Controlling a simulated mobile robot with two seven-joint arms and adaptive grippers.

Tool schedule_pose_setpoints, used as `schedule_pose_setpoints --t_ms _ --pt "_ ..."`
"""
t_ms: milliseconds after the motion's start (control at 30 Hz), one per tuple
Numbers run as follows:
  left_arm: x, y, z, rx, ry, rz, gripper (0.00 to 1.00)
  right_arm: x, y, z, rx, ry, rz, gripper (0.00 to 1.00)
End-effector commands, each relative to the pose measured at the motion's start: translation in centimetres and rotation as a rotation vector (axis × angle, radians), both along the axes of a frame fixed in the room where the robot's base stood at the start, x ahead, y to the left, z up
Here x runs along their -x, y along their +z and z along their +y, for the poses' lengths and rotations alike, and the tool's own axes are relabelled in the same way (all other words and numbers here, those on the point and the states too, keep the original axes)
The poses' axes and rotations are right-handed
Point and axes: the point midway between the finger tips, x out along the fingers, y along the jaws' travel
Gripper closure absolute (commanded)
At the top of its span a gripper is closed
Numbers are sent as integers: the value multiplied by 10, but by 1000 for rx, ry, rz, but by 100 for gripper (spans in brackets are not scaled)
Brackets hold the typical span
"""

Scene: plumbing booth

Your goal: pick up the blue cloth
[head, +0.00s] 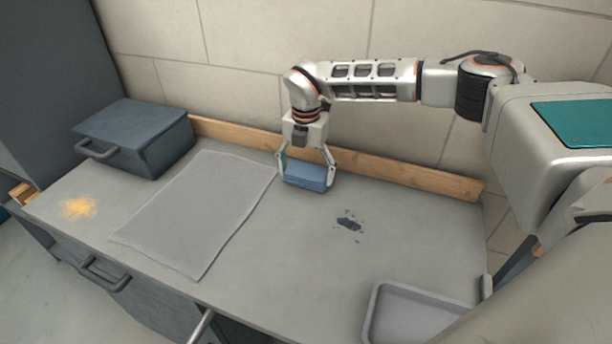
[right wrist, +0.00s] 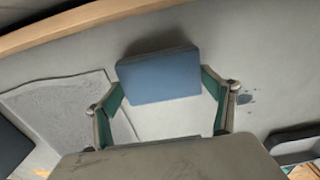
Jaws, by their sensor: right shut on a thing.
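The blue cloth (head: 305,176) is a folded, block-like pad near the back of the worktop, just right of the grey mat. My right gripper (head: 306,170) reaches down from above and is shut on the cloth, with one finger at each side of it. In the right wrist view the cloth (right wrist: 160,78) sits between the two green-padded fingertips (right wrist: 163,88). I cannot tell whether its underside touches the worktop. My left gripper is in neither view.
A grey mat (head: 195,210) lies left of the cloth. A dark box with a handle (head: 135,135) stands at the back left. Yellow crumbs (head: 77,208) lie at the left, a dark stain (head: 349,224) right of centre. A grey tray (head: 415,315) is at the front right. A wooden rail (head: 410,175) runs along the back.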

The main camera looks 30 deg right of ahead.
Motion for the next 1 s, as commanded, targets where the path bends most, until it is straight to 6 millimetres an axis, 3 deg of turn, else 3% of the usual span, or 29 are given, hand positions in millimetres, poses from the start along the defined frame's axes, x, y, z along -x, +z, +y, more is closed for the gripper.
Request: schedule_pose_setpoints --t_ms 167,600,800,1000 --pt "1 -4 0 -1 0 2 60 -2 34 0 0 0 -6 39" --pt "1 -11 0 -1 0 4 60 -1 149 0 0 -1 -6 39" --pt "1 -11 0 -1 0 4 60 -1 177 0 0 0 -3 39" --pt "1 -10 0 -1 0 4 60 0 186 0 -1 0 -1 39"
